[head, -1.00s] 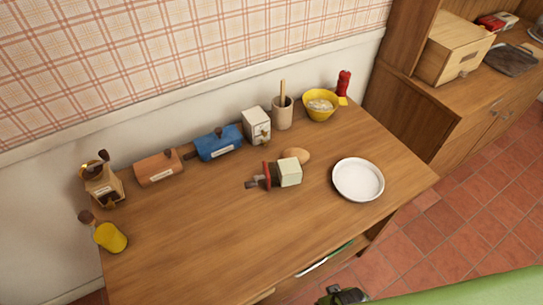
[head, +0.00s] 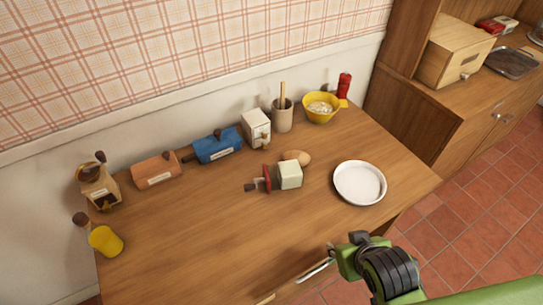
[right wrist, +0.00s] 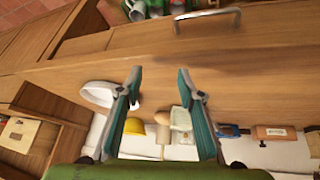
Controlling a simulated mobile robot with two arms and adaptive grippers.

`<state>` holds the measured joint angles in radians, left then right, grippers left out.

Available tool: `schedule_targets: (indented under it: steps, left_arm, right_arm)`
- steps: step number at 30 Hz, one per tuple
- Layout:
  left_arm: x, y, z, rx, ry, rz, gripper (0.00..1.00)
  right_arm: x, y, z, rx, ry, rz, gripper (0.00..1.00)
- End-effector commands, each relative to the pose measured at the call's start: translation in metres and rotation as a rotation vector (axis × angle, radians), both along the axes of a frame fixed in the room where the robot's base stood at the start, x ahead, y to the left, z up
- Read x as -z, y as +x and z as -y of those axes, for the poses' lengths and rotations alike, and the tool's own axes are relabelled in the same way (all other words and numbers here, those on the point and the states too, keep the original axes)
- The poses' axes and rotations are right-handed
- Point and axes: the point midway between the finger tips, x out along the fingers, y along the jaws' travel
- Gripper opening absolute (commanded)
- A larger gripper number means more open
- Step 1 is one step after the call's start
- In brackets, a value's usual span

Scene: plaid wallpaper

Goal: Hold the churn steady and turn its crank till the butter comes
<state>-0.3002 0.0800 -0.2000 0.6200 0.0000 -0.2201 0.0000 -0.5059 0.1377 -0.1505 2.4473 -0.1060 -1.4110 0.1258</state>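Several small cranked or knobbed devices stand on the wooden table (head: 190,245); I cannot tell for sure which is the churn. They are a blue labelled drum (head: 217,147), an orange labelled box (head: 156,171), a brown mill (head: 100,187) at far left, a white box (head: 256,128) with a knob, and a cream block (head: 290,175) with a red plate and dark crank near the middle. In the right wrist view my right gripper (right wrist: 160,72) is open and empty, apart from all of these. My left gripper is not in view.
A white plate (head: 360,182) lies at the table's right. A yellow bowl (head: 320,107), a red bottle (head: 343,85), a cup with a stick (head: 282,116), a brown egg-shaped thing (head: 299,157) and a yellow cup (head: 106,241) stand about. The front left tabletop is clear.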

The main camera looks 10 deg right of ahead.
Motion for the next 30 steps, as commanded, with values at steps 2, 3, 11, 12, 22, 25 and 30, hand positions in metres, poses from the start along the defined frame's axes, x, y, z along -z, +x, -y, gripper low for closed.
schedule_targets:
  steps: [2,3,11,12,22,25,30]
  left_arm:
    - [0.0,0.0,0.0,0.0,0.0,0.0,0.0]
    - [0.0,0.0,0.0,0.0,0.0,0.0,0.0]
    - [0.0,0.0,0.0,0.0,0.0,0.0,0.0]
    - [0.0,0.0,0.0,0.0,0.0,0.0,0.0]
    - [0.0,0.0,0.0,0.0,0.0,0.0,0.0]
    - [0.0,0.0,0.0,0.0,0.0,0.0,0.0]
    - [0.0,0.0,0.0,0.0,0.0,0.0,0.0]
  right_arm:
    - [-0.018,0.035,0.004,0.038,-0.006,0.124,0.35]
    - [-0.029,0.052,0.005,0.057,-0.006,0.189,0.35]
    - [-0.142,0.162,-0.003,0.106,0.046,0.714,0.35]
    - [-0.163,0.175,-0.008,0.097,0.063,0.798,0.35]
    - [-0.34,0.21,-0.104,-0.238,0.273,1.415,0.35]
    - [-0.375,0.197,-0.147,-0.43,0.343,1.53,0.35]
    - [-0.398,0.163,-0.222,-0.817,0.435,1.596,0.35]
